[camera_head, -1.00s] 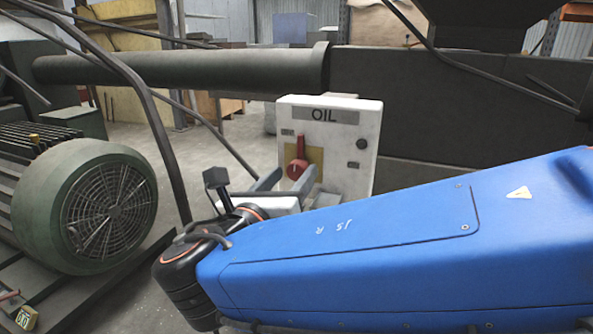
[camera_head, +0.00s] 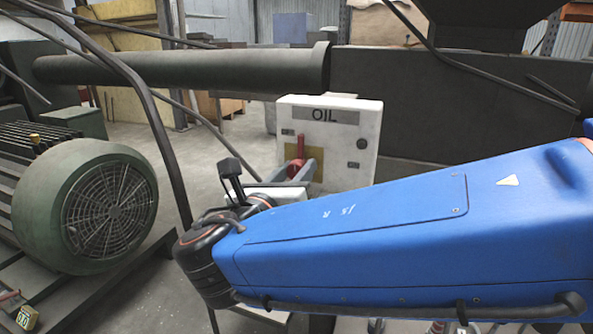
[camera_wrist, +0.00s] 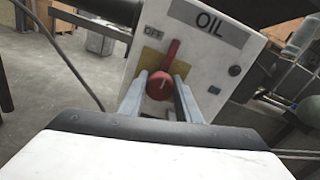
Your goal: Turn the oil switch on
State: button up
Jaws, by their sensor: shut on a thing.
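The white oil box (camera_head: 340,122) with its OIL label stands at the middle of the head view. It also shows in the wrist view (camera_wrist: 215,50), tilted. Its red switch (camera_wrist: 160,84) sits on a yellow plate, and its handle points up, leaning toward the label in the wrist view. In the head view the red switch (camera_head: 299,150) is partly hidden behind my gripper. My gripper (camera_wrist: 163,92) has its two grey fingers on either side of the round red knob and is shut on it. An OFF label (camera_wrist: 153,34) is left of the handle.
A dark horizontal pipe (camera_head: 190,71) runs behind and above the box. A green motor (camera_head: 85,205) with a fan grille stands at the left. A thin dark bar slants down between motor and box. A dark knob (camera_head: 361,144) is on the box's right side.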

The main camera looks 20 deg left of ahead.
jog(key=m, duration=0.4)
jog(key=shift+m, duration=0.3)
jog(key=m, duration=0.9)
jog(key=shift+d, duration=0.1)
jog(key=shift+f+m, duration=0.1)
jog(key=shift+m, duration=2)
jog(key=o, duration=1.1)
jog(key=shift+c, duration=0.2)
jog(key=s+a, duration=0.1)
jog(key=s, duration=1.6)
jog(key=shift+s+a, duration=0.15)
jog(key=shift+s, duration=0.05)
